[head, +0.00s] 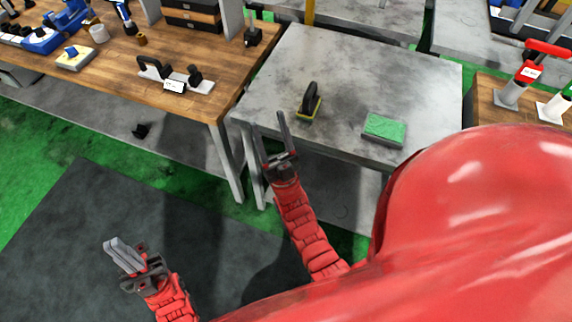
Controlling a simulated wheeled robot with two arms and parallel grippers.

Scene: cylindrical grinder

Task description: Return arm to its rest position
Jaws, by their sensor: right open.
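My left gripper (122,249) is at the lower left, over the dark floor mat, clear of the tables. Its grey fingers look close together, and I cannot tell whether they are open or shut; nothing shows in them. My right gripper (271,132) is open and empty, with its two fingers spread apart. It appears at the front left edge of the grey metal table (350,75). On this table, a black-handled tool with a yellowish base (310,101) and a green-topped block (384,127) lie to the right of it, apart from its fingers.
A wooden workbench (200,95) with several tools stands at the upper left. A black-handled item on a grey plate (176,76) lies near its front edge. Another wooden bench (486,112) is at the right. The dark mat (80,225) is clear floor at lower left.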

